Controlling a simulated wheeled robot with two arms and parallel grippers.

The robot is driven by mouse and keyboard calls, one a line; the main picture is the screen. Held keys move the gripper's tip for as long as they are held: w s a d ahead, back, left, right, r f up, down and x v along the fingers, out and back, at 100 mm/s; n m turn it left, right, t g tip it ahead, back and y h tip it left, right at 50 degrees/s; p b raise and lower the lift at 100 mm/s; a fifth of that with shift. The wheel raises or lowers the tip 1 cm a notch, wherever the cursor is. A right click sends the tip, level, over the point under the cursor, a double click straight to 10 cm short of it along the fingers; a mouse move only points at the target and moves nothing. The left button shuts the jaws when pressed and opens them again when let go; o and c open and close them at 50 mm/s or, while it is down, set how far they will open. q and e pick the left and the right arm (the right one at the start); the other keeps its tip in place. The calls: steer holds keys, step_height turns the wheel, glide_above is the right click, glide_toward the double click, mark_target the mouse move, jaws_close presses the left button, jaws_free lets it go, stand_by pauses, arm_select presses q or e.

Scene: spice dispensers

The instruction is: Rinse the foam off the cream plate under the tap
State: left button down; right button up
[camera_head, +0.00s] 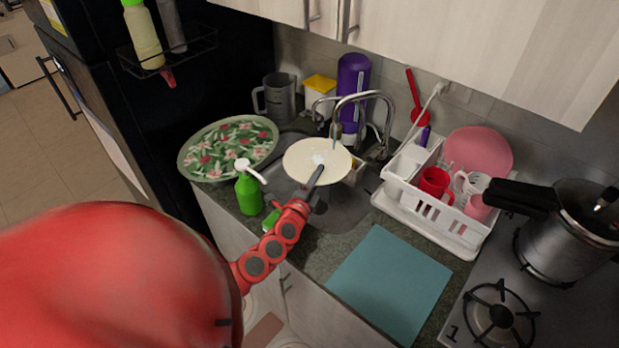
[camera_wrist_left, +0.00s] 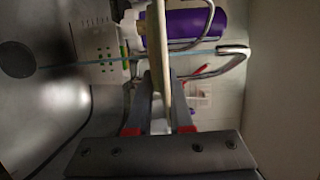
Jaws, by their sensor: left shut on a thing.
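The cream plate (camera_head: 306,169) is above the sink (camera_head: 345,212), below the curved metal tap (camera_head: 366,97). A small white patch (camera_head: 319,158), which looks like foam, is on the plate near its middle. My left gripper (camera_head: 316,178) is shut on the plate at its near side. In the left wrist view the plate (camera_wrist_left: 159,50) shows edge-on between the fingers of my gripper (camera_wrist_left: 160,95). A thin bluish line (camera_wrist_left: 120,59), which looks like running water, crosses behind the plate there from the tap (camera_wrist_left: 236,50). My right gripper is out of view.
A green soap bottle (camera_head: 249,193) and a floral tray (camera_head: 226,148) are left of the sink. A white dish rack (camera_head: 436,209) with cups and a pink plate (camera_head: 478,150) stands right. A teal mat (camera_head: 391,283) lies in front, beside the stove with a pot (camera_head: 565,235).

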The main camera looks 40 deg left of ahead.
mark_target(333, 168)
arm_select(q)
steer(key=w, duration=0.2)
steer(key=w+f+b, duration=0.1)
steer(key=shift+w+d, duration=0.25)
steer(key=shift+w, duration=0.15)
steer(key=shift+w+d+f+b, duration=0.15)
steer(key=shift+w+b, duration=0.1)
steer(key=shift+w, duration=0.4)
steer(key=shift+w+d+r+b, duration=0.1)
steer(key=shift+w+d+b, duration=0.1)
steer(key=shift+w, duration=0.4)
steer(key=shift+a, duration=0.1)
steer(key=shift+s+a+f, duration=0.1)
steer(key=shift+s+a, duration=0.15)
steer(key=shift+s, duration=0.75)
steer(key=shift+s+a, duration=0.25)
steer(key=shift+s, duration=0.75)
steer(key=s, duration=0.4)
steer(key=shift+a+b, duration=0.2)
steer(key=shift+b, duration=0.15)
